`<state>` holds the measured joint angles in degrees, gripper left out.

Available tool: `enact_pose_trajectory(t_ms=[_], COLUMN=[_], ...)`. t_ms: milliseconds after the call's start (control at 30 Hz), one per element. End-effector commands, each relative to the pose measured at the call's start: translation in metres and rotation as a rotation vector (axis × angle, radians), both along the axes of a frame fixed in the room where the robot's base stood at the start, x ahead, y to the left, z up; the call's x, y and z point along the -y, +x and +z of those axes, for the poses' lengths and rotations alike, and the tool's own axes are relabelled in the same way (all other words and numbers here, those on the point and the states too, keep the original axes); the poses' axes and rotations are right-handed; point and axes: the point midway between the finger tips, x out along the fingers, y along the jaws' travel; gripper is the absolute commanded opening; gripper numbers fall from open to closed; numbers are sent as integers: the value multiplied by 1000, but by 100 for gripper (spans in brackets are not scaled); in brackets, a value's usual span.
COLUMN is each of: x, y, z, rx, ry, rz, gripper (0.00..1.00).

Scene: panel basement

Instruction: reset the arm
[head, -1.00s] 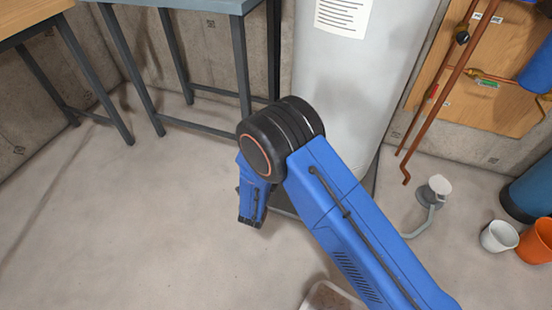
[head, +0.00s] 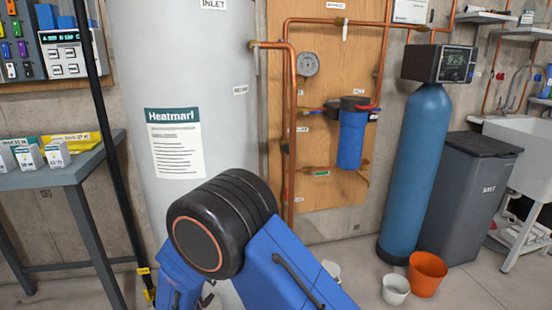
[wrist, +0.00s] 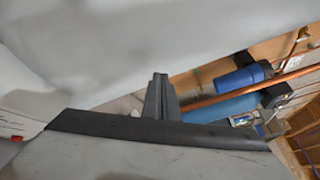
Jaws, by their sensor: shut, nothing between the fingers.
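My gripper (wrist: 160,92) shows in the wrist view as narrow dark fingers closed together, with nothing between them. The pale grey side of the tank fills much of that view beyond it; whether they touch, I cannot tell. In the head view, my blue arm with its black joint is at bottom centre, in front of the water heater (head: 165,60). The forearm runs down out of the picture, so the gripper is hidden there.
Copper pipes (head: 291,110) and a blue filter (head: 350,138) are on a wooden panel. A blue tank (head: 418,150), salt bin (head: 465,200), orange bucket (head: 427,275) and white bucket (head: 396,290) stand right. A workbench (head: 60,177) with small boxes stands left. Some floor is clear at right.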

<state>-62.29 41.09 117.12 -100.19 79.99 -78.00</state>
Motion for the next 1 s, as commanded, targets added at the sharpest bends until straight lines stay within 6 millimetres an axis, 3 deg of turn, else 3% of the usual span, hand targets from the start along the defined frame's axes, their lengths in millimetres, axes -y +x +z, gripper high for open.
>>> enact_pose_trajectory(t_ms=[33, 200, 467, 700, 1000], x=[23, 100, 213, 307, 400], y=[9, 23, 21, -4, -57], z=[17, 57, 107, 142, 171], rx=[1, 4, 42, 113, 248], ry=[55, 247, 547, 827, 1181], rz=[-57, -250, -541, -806, -1127], gripper=[0, 0, 0, 0, 0])
